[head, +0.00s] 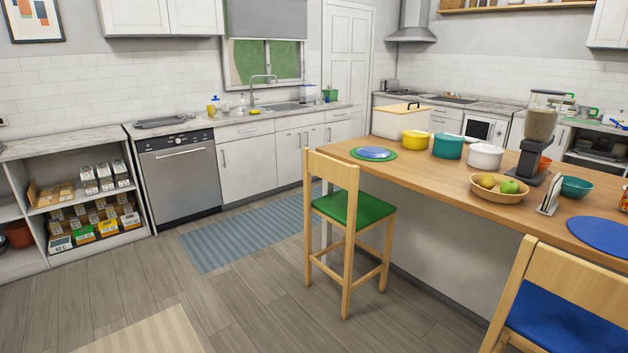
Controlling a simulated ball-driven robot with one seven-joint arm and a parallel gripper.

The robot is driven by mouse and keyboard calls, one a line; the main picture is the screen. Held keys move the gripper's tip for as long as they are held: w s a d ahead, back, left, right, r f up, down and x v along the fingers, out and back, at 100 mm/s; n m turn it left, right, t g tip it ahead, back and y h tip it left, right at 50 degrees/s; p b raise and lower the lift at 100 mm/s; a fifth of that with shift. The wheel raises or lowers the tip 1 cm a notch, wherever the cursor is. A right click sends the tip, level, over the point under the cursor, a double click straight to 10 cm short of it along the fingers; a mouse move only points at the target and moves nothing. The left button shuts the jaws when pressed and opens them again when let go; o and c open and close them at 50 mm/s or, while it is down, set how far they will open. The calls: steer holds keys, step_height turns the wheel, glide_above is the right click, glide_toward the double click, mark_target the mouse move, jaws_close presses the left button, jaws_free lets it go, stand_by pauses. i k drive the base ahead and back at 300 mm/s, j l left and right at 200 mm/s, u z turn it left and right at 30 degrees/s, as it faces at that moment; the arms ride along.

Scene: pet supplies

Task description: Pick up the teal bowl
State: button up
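A teal bowl (577,187) stands upright on the wooden counter (408,163) at the right of the head view. It is small and round, to the right of a fruit bowl and a small upright card. A larger teal pot (448,147) stands further left on the same counter, between a yellow pot and a white pot. My gripper is not in view.
The fruit bowl (500,188), blender (535,140), upright card (549,197) and blue placemat (601,235) surround the teal bowl. A green-seated stool (350,210) and a blue-seated chair (560,320) stand along the counter's near side. The floor at left is open.

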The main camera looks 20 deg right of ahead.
mark_target(573, 187)
steer(key=i+z, duration=0.25)
steer(key=z, duration=0.2)
steer(key=i+z, duration=0.25)
steer(key=z, duration=0.25)
steer(key=i+j+z, duration=0.2)
steer(key=z, duration=0.25)
steer(key=i+j+z, duration=0.2)
steer(key=z, duration=0.25)
steer(key=i+j+z, duration=0.3)
steer(key=j+z, duration=0.15)
steer(key=l, duration=0.35)
